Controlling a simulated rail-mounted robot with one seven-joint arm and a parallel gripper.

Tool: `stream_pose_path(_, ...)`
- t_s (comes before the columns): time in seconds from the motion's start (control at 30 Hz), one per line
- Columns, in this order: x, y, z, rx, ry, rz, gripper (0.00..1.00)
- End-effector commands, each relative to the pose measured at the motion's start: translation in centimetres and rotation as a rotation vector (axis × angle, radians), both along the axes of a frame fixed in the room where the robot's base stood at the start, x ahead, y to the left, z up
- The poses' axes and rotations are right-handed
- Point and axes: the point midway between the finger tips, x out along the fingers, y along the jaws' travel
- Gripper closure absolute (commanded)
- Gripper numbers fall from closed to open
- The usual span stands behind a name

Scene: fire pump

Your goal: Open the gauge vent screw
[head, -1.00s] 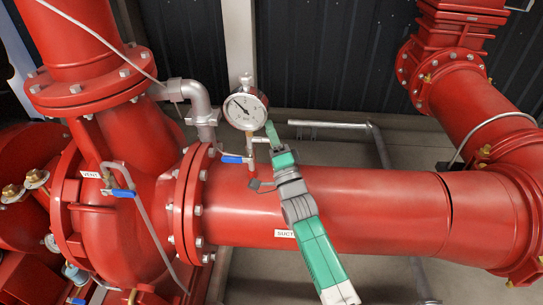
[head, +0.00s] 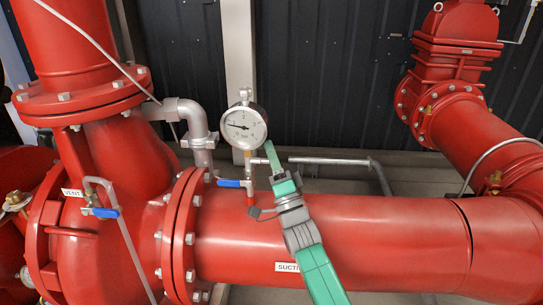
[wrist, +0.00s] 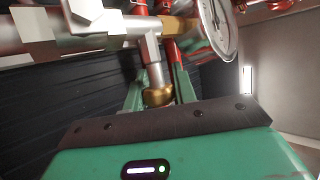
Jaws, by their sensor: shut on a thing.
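The round white-faced pressure gauge (head: 243,126) stands upright on a thin stem above the red suction pipe. In the wrist view, its rim (wrist: 219,22) shows at the upper right, and a silver branch drops from its fitting. A brass piece at the end of that branch, which looks like the vent screw (wrist: 158,97), lies between my green fingers. My gripper (wrist: 160,80) is shut on it. In the head view, my gripper (head: 268,150) reaches to just right of and below the gauge; the screw cannot be made out there.
A blue-handled valve (head: 232,183) sits low on the gauge stem, left of my gripper. The large red suction pipe (head: 380,235) runs beneath my arm. Another blue-handled valve (head: 105,213) is at left near the VENT label. A grey pipe (head: 335,161) runs behind.

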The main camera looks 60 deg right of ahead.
Motion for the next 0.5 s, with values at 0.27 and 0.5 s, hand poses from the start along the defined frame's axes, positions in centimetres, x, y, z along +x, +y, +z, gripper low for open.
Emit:
stream_pose_path(0.27,0.00,0.01,0.04,-0.001,-0.001,0.000,0.51)
stream_pose_path(0.5,-0.36,0.22,-0.33,0.001,0.001,-0.001,0.51)
